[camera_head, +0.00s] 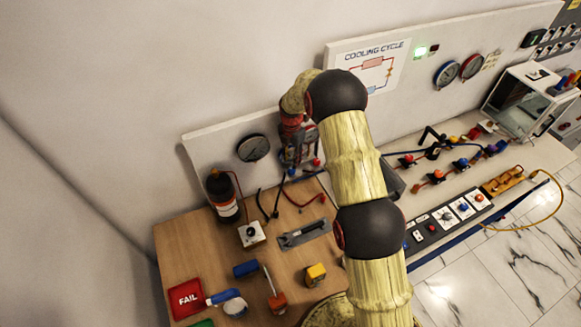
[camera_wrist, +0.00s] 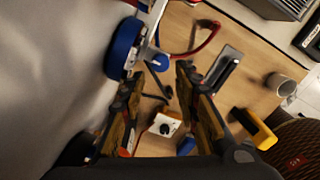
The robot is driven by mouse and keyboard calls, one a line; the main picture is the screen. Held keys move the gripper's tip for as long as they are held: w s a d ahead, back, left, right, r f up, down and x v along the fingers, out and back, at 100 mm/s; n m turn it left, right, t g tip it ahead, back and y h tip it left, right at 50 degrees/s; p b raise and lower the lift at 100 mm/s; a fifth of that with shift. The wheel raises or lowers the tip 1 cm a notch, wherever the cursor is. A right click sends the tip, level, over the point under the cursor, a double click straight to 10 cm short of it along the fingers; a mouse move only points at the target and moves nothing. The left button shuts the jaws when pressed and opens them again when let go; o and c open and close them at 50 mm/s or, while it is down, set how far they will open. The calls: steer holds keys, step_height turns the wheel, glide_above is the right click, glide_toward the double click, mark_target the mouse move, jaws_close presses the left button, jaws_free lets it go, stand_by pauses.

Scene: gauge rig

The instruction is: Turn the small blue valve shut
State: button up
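In the wrist view a small blue knob (camera_wrist: 160,62) sits on a pale metal fitting, just left of and close to the gap between my fingertips. A larger blue round part (camera_wrist: 122,48) is beside it on the left, against the grey panel. My gripper (camera_wrist: 168,67) is open, with a clear gap between its fingers and nothing held. I cannot tell whether a finger touches the knob. In the head view a small blue spot (camera_head: 291,172) shows low on the pipe rig (camera_head: 300,152); my arm hides part of the rig and my gripper is not clearly seen.
A backboard with a dark gauge (camera_head: 253,148) rises behind. Red and black hoses lie near the rig.

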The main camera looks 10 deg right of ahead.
mark_target(291, 170)
steer(key=shift+f+p, duration=0.75)
steer(key=shift+f, duration=2.65)
steer(key=shift+c, duration=0.6)
jaws_close()
